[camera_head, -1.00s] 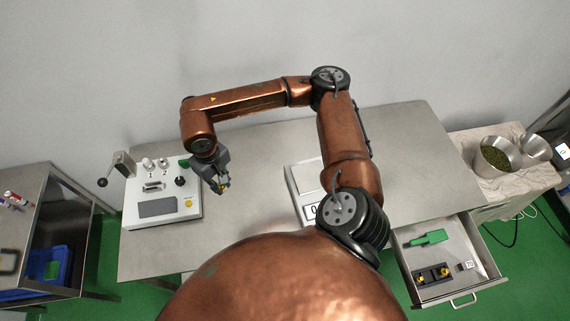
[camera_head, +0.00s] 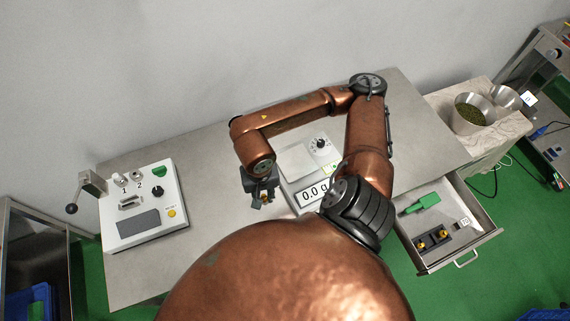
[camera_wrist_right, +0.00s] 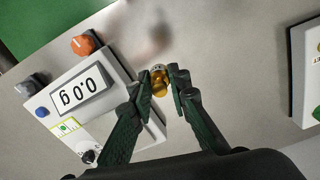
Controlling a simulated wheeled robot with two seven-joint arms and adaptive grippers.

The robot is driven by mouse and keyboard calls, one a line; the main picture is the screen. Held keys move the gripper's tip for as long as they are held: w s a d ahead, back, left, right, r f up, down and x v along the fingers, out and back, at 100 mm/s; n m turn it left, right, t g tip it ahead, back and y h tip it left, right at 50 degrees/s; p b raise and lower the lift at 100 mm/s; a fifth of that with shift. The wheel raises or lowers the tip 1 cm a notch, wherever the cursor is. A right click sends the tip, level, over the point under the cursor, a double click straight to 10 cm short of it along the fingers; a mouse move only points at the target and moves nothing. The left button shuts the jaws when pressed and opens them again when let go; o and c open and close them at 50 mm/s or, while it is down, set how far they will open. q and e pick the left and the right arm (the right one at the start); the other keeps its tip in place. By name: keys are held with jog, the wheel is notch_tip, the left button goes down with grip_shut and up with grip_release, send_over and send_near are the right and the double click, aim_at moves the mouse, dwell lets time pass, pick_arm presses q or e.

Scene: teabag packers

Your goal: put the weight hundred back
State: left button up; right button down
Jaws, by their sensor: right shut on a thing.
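My right gripper (camera_head: 264,198) is shut on a small brass weight (camera_wrist_right: 158,82), held above the table just left of the scale (camera_head: 313,194). In the right wrist view the weight sits between the two dark fingertips (camera_wrist_right: 160,86); no number on it is readable. The scale's display reads 0.0 g and its plate (camera_head: 297,160) looks empty. The open drawer (camera_head: 480,240) at the right holds a dark weight block (camera_head: 432,245) with brass weights in it. My left gripper is out of view.
A white control box (camera_head: 145,207) with a lever and knobs stands on the left of the table (camera_head: 215,230). A green-handled tool (camera_head: 423,203) and a small label lie in the drawer. Metal bowls (camera_head: 470,115) stand at the right.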

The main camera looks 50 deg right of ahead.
jog(key=shift+m, duration=0.8)
jog(key=w+d+f, duration=0.2)
jog(key=w+f, duration=0.1)
jog(key=w+d+f, duration=0.3)
jog(key=f, duration=0.1)
jog(key=w+d+f, duration=0.2)
jog(key=f, duration=0.1)
jog(key=shift+w+d+f, duration=0.3)
jog(key=shift+w+d, duration=0.05)
jog(key=shift+w, duration=0.05)
jog(key=shift+w+d+f, duration=0.1)
jog(key=shift+f, duration=0.1)
jog(key=shift+f+p, duration=0.3)
jog(key=shift+f, duration=1.25)
jog(key=shift+f, duration=0.15)
jog(key=c, duration=1.8)
grip_release()
